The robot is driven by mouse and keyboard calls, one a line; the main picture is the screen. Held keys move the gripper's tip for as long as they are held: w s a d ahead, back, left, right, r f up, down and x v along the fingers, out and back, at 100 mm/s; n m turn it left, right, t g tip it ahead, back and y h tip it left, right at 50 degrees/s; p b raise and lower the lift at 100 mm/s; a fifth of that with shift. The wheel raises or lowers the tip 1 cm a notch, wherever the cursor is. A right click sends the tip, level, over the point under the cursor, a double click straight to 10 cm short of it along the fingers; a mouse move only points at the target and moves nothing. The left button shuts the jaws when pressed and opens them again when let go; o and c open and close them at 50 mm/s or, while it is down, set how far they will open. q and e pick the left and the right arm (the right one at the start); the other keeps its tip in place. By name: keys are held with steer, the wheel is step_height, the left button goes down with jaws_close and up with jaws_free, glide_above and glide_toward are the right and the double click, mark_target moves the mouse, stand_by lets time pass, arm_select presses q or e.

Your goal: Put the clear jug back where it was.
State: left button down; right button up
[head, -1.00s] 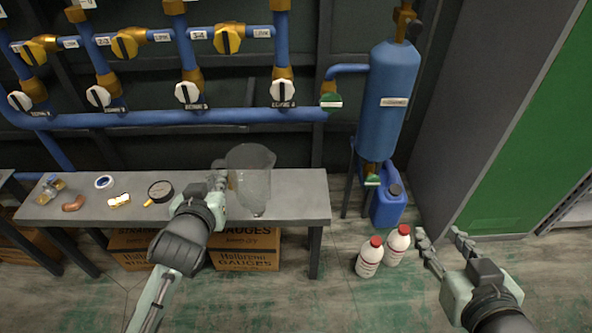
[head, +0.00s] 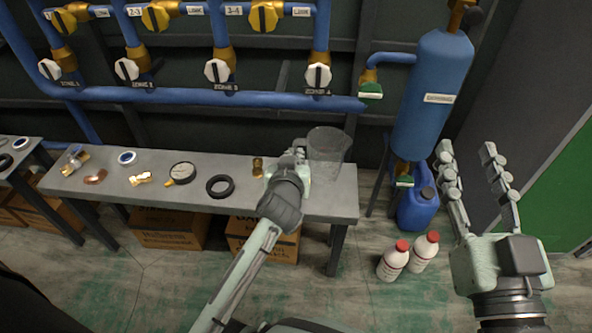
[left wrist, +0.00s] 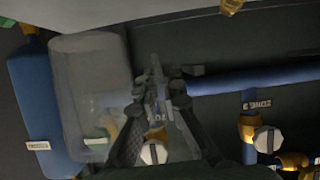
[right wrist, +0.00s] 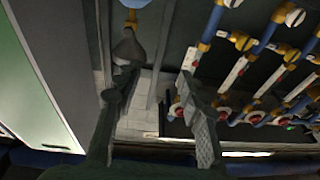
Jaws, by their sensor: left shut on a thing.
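The clear jug (head: 328,150) is at the right end of the grey bench (head: 345,203) in the head view. My left gripper (head: 304,160) is shut on its left side. The jug looks upright; whether its base touches the bench is hard to tell. In the left wrist view the jug (left wrist: 92,95) fills the left side beside the gripper's fingers (left wrist: 160,85), with the blue tank seen through and behind it. My right gripper (head: 476,160) is open and empty in the air at the right; its spread fingers (right wrist: 160,95) also show in the right wrist view.
On the bench lie a black ring (head: 220,186), a gauge (head: 182,172), a blue-white tape roll (head: 127,157) and brass fittings. A blue tank (head: 432,95), a blue canister (head: 418,208) and two white bottles (head: 393,261) stand right of the bench. Blue pipes with valves (head: 218,70) line the wall.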

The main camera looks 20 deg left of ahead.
arm_select(q)
steer(key=shift+w+d+f, duration=0.1)
steer(key=shift+w+f, duration=0.05)
step_height(320, 180, down, 3)
steer(key=shift+f+b, duration=0.1)
steer(key=shift+b, duration=0.5)
steer(key=shift+f, duration=0.3)
arm_select(e)
steer(key=shift+s+a+r+t+y, duration=0.1)
steer(key=shift+s+r+t+y, duration=0.15)
steer(key=shift+r+t, duration=0.35)
steer(key=shift+s+d+r+t+y, duration=0.1)
steer(key=shift+s+r+t+y, duration=0.15)
steer(key=shift+r, duration=0.65)
steer(key=shift+s+a+r+t+y, duration=0.1)
steer(key=shift+s+r+t+y, duration=0.1)
steer(key=shift+r+t, duration=0.4)
arm_select(q)
steer(key=shift+f, duration=0.1)
arm_select(e)
steer(key=shift+r, duration=0.2)
arm_select(q)
steer(key=shift+f, duration=0.1)
steer(key=c, duration=1.7)
jaws_free()
arm_select(e)
steer(key=shift+s+r, duration=0.1)
steer(key=shift+r, duration=0.1)
